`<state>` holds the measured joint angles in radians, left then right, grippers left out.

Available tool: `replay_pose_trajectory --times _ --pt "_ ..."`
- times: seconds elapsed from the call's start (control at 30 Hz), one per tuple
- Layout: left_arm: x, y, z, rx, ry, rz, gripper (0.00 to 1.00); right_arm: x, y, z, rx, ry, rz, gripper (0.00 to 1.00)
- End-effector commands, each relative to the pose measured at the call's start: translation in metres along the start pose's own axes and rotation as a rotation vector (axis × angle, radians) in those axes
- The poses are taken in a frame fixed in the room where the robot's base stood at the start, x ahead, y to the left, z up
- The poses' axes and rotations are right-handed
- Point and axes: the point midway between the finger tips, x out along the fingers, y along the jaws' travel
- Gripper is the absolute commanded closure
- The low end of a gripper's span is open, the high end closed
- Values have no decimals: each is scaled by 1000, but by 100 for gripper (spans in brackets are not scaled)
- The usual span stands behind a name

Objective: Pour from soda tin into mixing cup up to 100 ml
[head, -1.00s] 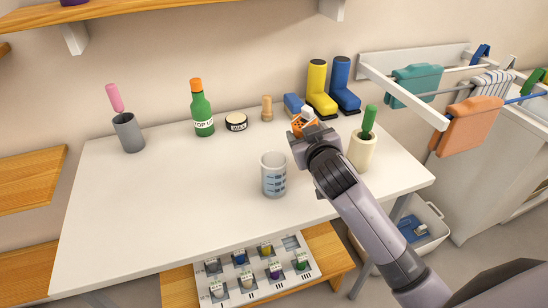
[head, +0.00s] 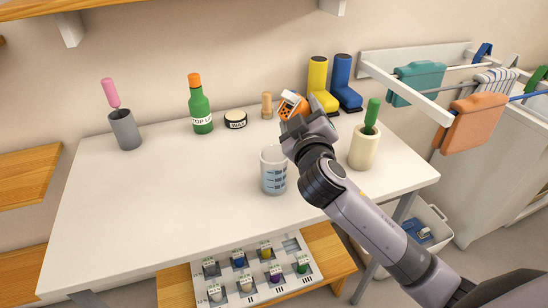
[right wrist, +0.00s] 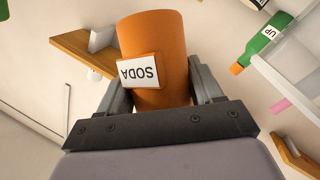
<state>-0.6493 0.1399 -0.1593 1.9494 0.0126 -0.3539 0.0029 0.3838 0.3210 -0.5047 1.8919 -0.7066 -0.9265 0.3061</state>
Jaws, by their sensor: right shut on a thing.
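The orange soda tin (head: 289,106) is held by my right gripper (head: 305,118), behind and up to the right of the mixing cup in the head view. The tin leans to the left in that view. In the right wrist view the tin (right wrist: 165,30) with its white SODA label stands between the two fingers of the gripper (right wrist: 160,88), which is shut on it. The clear mixing cup (head: 273,172) with blue markings stands upright on the table. I cannot make out any liquid in it or a stream. My left gripper is not in view.
On the white table (head: 160,205) are a green bottle (head: 201,112), a wax tin (head: 235,120), a grey holder (head: 125,132), a cream holder (head: 363,150) and yellow (head: 318,85) and blue boots (head: 343,82). The table's left half is mostly clear.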

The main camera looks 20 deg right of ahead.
Motion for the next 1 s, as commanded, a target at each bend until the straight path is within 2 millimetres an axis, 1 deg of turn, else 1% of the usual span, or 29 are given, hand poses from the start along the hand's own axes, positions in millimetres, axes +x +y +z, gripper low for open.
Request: replay_pose_trajectory --times 0.03,0.13,1.0 --pt "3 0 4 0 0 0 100 0 0 0 -21 14 10 69" --pt "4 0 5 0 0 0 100 0 2 -2 -52 30 23 69" --pt "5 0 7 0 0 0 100 1 5 -4 -94 53 40 69"
